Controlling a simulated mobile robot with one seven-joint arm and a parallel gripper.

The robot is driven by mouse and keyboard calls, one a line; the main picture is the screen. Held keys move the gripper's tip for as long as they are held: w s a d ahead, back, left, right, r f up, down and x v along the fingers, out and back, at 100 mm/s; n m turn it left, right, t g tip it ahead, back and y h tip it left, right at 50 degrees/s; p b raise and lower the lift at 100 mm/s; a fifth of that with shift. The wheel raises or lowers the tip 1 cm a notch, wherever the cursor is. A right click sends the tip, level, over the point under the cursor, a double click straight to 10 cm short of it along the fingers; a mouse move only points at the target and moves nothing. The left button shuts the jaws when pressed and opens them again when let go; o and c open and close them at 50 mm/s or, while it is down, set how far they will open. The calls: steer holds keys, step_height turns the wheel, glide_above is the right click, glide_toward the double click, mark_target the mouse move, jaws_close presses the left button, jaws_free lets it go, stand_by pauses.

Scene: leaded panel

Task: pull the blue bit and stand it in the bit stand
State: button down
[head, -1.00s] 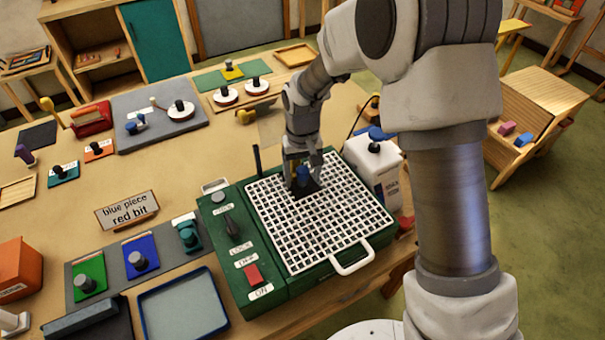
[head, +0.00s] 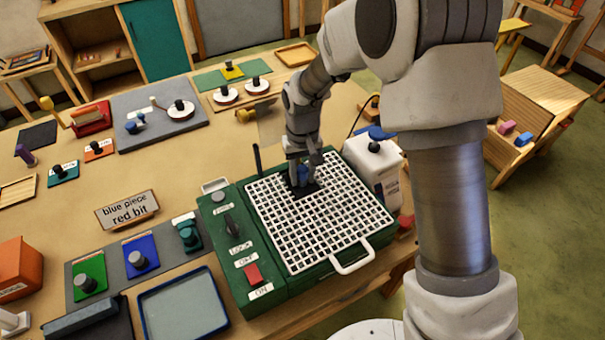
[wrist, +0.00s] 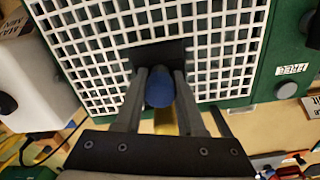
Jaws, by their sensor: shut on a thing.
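The blue bit (wrist: 160,88) is between my gripper's fingers (wrist: 157,85) in the wrist view, seen from its blue rounded top. My gripper (head: 301,172) is shut on it. In the head view the blue bit (head: 303,174) is partly hidden by the fingers. It stands over a dark square (wrist: 160,56) at the far left part of the white grid. The bit's lower end is hidden, so I cannot tell whether it is still seated. I cannot make out for certain which thing is the bit stand.
The green machine (head: 222,262) carries the white grid (head: 340,225), a red switch and a lever. A white container with a blue top (head: 375,160) stands behind it.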

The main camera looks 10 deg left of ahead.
mark_target(302, 169)
steer(key=shift+r+p, duration=0.5)
steer(key=shift+r, duration=0.4)
stand_by(1.1)
steer(key=shift+r+p, duration=0.45)
steer(key=shift+r, duration=0.35)
steer(key=c, duration=1.2)
jaws_free()
jaws_close()
